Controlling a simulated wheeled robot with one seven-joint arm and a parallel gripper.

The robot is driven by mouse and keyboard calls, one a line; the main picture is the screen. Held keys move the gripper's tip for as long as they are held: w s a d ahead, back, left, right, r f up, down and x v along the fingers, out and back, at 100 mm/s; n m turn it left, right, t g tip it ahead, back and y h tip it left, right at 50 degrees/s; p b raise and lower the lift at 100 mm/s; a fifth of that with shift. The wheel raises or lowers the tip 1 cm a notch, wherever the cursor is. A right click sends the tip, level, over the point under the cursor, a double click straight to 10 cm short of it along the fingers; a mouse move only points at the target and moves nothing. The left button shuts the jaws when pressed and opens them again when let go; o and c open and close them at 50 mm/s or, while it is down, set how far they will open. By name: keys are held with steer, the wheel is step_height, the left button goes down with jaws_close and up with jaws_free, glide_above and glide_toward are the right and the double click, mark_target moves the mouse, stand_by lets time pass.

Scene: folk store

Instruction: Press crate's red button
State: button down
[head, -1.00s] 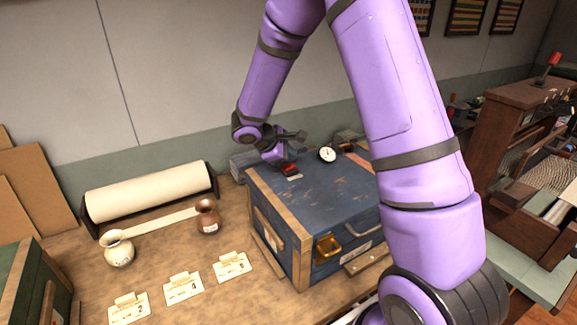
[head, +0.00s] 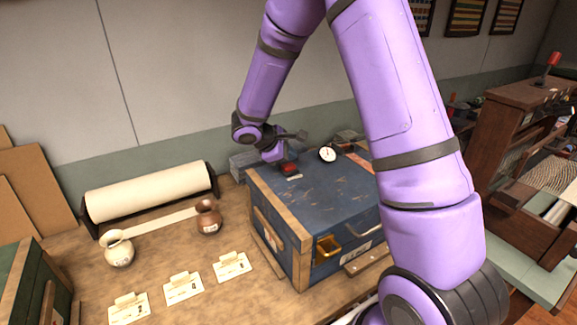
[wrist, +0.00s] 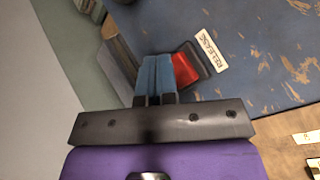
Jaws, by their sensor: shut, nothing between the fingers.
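The blue crate (head: 330,195) with wooden edges stands on the workbench. Its red button (head: 289,168) sits on the top near the back left corner. In the wrist view the red button (wrist: 185,70) lies in a dark housing beside a white label reading "RELEASE" (wrist: 212,50). My gripper (wrist: 155,62) is shut and empty, its blue fingers together just left of the button. The fingers overlap the housing's left side in this view; I cannot tell whether they touch it. In the head view my gripper (head: 285,148) is over the crate's back edge, its tips partly hidden.
A round dial (head: 327,154) is on the crate top, right of the button. A paper roll (head: 150,190), a cream vase (head: 118,248), a brown vase (head: 208,216) and paper cards (head: 183,287) are on the bench to the left. The wall is close behind.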

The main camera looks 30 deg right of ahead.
mark_target(289, 166)
steer(key=shift+f, duration=0.1)
steer(key=shift+f, duration=0.3)
steer(key=shift+f, duration=0.5)
stand_by(0.8)
steer(key=shift+r, duration=0.15)
stand_by(0.3)
steer(key=shift+r, duration=0.8)
steer(key=shift+r, duration=2.5)
